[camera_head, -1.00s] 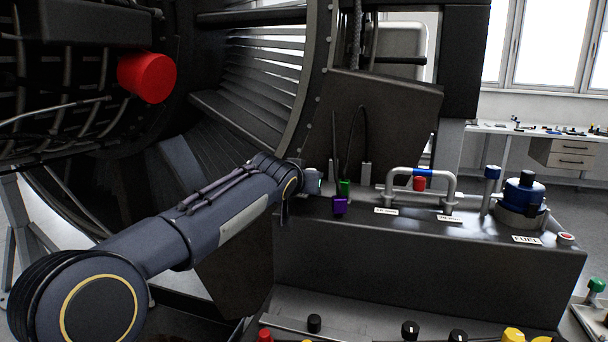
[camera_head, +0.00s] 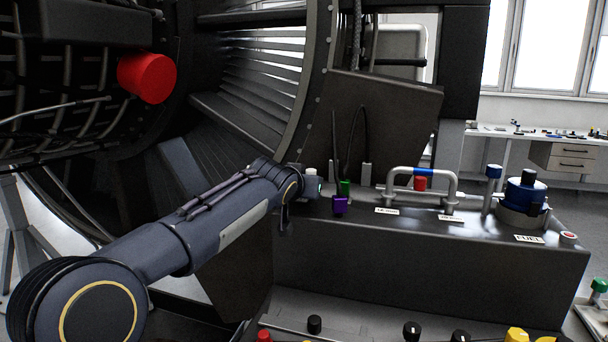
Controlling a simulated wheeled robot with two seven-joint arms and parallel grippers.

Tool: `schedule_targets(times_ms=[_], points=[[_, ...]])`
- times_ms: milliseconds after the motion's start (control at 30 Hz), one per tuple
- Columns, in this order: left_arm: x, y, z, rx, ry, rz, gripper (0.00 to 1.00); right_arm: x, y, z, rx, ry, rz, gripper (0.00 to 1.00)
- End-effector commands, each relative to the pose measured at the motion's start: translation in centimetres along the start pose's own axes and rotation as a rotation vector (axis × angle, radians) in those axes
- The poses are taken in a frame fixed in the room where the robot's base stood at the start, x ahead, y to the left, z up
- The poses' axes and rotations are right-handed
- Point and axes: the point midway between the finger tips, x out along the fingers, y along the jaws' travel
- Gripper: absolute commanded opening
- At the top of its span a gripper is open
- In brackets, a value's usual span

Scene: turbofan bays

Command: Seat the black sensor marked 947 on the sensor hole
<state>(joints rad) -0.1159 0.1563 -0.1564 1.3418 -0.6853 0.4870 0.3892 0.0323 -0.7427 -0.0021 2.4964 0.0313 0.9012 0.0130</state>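My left arm comes in from the left, and its gripper end (camera_head: 311,185) is at the back left edge of the dark console (camera_head: 420,262). Its fingers are hidden or too small to make out, so I cannot tell whether it holds anything. It is just left of a purple connector (camera_head: 340,205) and a green one (camera_head: 346,187). Several black-topped parts stand in the front tray, including one at the left (camera_head: 314,324) and one further right (camera_head: 412,331). No 947 marking is readable on any part. I cannot pick out the sensor hole. My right gripper is out of view.
A pipe loop (camera_head: 422,172) with a red part (camera_head: 420,184) stands on the console. A blue fuel unit (camera_head: 524,196) is at its right end. A red cylinder (camera_head: 147,78) juts from the engine at upper left. The console's front face is unobstructed.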

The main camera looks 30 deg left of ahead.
Motion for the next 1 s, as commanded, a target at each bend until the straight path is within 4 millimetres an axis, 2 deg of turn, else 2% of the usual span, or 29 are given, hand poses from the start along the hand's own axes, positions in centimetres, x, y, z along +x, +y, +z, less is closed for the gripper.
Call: schedule_targets(times_ms=[267, 300, 467, 667, 800, 1000], points=[[0.0, 0.01, 0.0, 0.0, 0.001, 0.0, 0.01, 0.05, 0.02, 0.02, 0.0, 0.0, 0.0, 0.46], [0.0, 0.01, 0.0, 0.0, 0.001, 0.0, 0.3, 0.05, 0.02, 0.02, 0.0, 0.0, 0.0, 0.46], [0.01, 0.01, 0.01, 0.0, 0.001, 0.0, 0.5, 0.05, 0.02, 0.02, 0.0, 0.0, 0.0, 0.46], [0.03, 0.0, 0.07, 0.0, 0.0, 0.0, 0.51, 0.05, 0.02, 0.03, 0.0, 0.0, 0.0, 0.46], [0.03, 0.0, 0.07, 0.0, -0.001, 0.0, 0.68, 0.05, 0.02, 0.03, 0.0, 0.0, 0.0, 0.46], [0.03, 0.01, 0.06, 0.0, 0.0, 0.0, 0.68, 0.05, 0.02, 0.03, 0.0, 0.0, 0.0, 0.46]])
